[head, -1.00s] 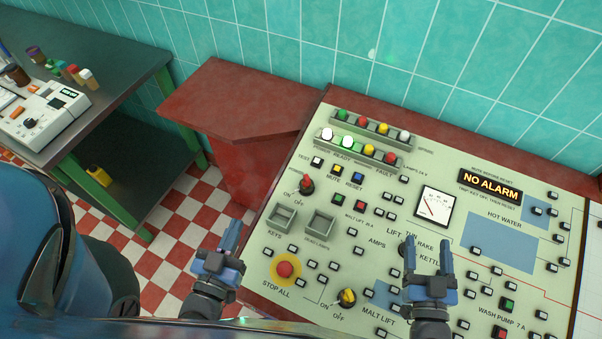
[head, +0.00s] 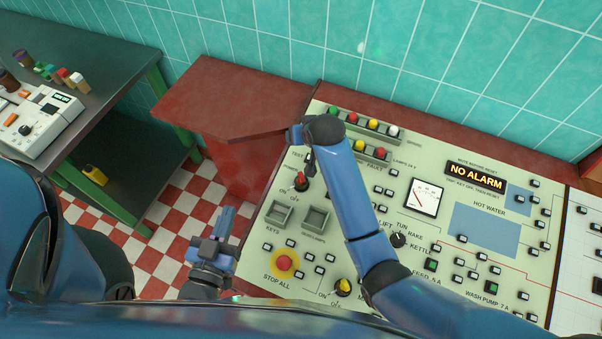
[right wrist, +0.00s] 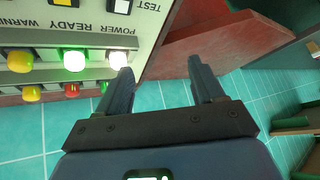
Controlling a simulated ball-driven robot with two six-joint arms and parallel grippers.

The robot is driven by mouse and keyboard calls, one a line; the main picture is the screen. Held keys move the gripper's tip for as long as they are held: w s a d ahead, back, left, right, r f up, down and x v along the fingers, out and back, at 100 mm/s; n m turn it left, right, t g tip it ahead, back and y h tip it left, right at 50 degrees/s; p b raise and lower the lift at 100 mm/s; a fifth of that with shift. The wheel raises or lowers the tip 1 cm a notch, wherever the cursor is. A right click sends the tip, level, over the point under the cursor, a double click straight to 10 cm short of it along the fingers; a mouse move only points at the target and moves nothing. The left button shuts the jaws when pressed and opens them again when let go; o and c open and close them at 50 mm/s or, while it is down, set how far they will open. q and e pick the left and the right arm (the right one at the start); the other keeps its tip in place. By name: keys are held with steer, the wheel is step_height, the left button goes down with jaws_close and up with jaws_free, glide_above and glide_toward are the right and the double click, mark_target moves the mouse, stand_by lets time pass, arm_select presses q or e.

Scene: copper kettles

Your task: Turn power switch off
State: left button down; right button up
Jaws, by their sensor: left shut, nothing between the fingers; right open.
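The red rotary switch (head: 301,181) with ON and OFF marks sits on the panel's upper left. Its exact setting is too small to tell. A second, yellow switch (head: 343,287) with ON and OFF marks is at the panel's lower edge. My right arm reaches over the panel, and its hand is just above the red switch, mostly hidden in the head view. In the right wrist view my right gripper (right wrist: 160,75) is open and empty, beside the lit white POWER lamp (right wrist: 118,60). My left gripper (head: 224,214) is shut and empty, left of the panel.
The lit green READY lamp (right wrist: 74,60) is by the white one. A NO ALARM display (head: 477,177) is at right. A red cabinet (head: 235,105) stands behind left.

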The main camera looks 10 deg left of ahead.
mark_target(301, 174)
steer(key=s+g+h, duration=0.1)
steer(key=s+g, duration=0.1)
steer(key=s+g+h, duration=0.1)
steer(key=s, duration=0.1)
steer(key=s+r+g+h, duration=0.1)
steer(key=s+g, duration=0.1)
steer(key=shift+s+d+m+g+h, duration=0.25)
steer(key=shift+m+g+h, duration=0.05)
steer(key=shift+h, duration=0.1)
steer(key=shift+s+d+f+g, duration=0.15)
steer(key=shift+s+d+g, duration=0.15)
steer(key=shift+s, duration=0.1)
step_height(301, 174, down, 10)
steer(key=shift+f+p, duration=0.25)
steer(key=shift+p, duration=0.75)
steer(key=c, duration=1.1)
steer(key=shift+o, duration=0.2)
